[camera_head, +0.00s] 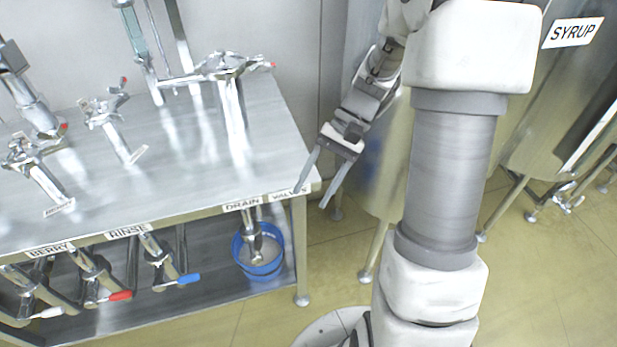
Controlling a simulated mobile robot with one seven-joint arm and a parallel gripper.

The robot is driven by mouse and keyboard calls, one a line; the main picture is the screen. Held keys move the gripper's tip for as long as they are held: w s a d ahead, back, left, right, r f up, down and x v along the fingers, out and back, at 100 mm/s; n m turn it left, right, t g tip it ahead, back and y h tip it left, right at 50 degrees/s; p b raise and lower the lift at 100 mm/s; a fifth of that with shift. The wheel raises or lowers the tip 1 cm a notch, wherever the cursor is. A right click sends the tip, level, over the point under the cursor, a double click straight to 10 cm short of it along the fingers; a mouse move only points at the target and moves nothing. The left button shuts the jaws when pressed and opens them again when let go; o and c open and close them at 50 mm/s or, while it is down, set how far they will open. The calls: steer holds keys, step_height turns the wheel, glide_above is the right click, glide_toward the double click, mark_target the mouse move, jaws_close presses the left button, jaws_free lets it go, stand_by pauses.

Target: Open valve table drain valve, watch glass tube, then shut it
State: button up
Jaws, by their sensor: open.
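The valve table (190,150) has a steel top at the left. A "DRAIN" label (242,205) is on its front edge near the right corner. Below that label, a metal drain pipe (250,222) points down into a blue bucket (240,262); I cannot make out a handle on it. A glass tube (134,35) stands upright at the back of the table, cut off by the top edge; its level is unclear. My gripper (312,198) is open and empty, pointing down by the table's front right corner. One finger overlaps the corner in view; contact cannot be told.
Under the table edge, the "BERRY" and "RINSE" pipes carry white, red (120,296) and blue (188,279) handles. Several metal fittings (230,65) stand on the top. A steel tank labelled "SYRUP" (573,32) is at right. Table leg (301,250) stands near the bucket.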

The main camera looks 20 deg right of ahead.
steer(key=shift+n+t+h, duration=0.3)
steer(key=shift+n+h, duration=0.2)
steer(key=shift+h, duration=0.2)
steer(key=shift+s+a+r+p, duration=0.15)
steer(key=shift+s+a+r, duration=0.1)
steer(key=shift+r, duration=0.4)
steer(key=shift+s+a+r+p, duration=0.15)
steer(key=shift+s+r, duration=0.1)
steer(key=shift+r, duration=0.35)
steer(key=shift+s+a+r+p, duration=0.1)
steer(key=shift+s+a+r, duration=0.15)
steer(key=shift+r, duration=0.4)
